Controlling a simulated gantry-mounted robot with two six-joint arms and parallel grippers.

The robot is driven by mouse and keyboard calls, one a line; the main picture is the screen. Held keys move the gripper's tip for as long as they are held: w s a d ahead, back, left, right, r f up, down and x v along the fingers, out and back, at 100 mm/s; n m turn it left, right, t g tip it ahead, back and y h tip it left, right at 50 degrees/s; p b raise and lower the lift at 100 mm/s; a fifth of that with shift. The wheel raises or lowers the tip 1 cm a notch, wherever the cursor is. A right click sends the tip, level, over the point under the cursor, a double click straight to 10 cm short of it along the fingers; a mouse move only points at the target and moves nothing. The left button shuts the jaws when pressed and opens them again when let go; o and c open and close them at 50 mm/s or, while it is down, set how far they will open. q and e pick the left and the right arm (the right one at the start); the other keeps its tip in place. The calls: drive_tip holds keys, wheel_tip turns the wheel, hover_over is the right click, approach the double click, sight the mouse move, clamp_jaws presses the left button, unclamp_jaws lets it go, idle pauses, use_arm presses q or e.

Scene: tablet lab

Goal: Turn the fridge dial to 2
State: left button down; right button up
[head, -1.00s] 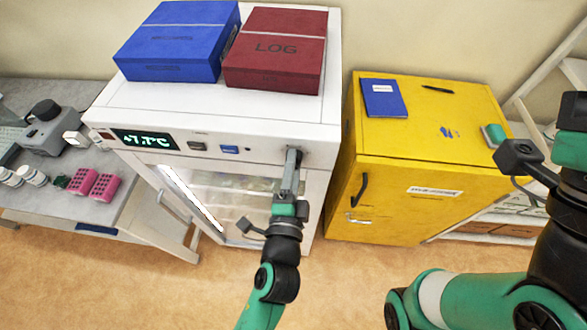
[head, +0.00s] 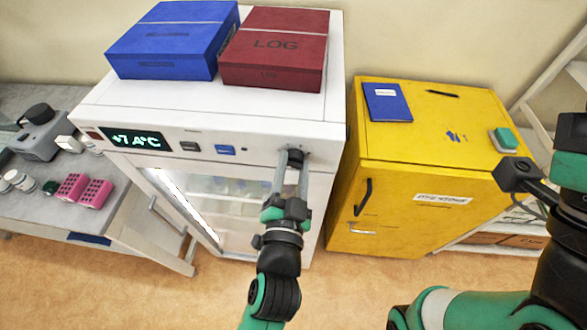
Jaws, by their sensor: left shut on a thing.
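The white fridge (head: 245,185) stands in the middle with a glass door and a lit display (head: 137,139) that seems to read +7.4°C. Its dark dial (head: 295,156) is at the right end of the front panel. My left gripper (head: 291,168) reaches up to the panel from below and is shut on the dial, one finger on each side. The fingers hide part of the dial, and its marks are too small to read. My right arm shows at the right edge, but its gripper's fingers are not in view.
A blue box (head: 165,45) and a red LOG box (head: 275,50) lie on the fridge. A yellow cabinet (head: 410,150) stands to its right. A grey bench (head: 90,225) with pink racks (head: 95,193) is at the left. The floor in front is clear.

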use_arm(q)
drive_tip(key=shift+n, duration=0.3)
drive_tip(key=shift+c, duration=1.9)
unclamp_jaws()
drive_tip(key=s+a, duration=0.1)
drive_tip(key=s, duration=1)
drive_tip(key=shift+s+a, duration=0.25)
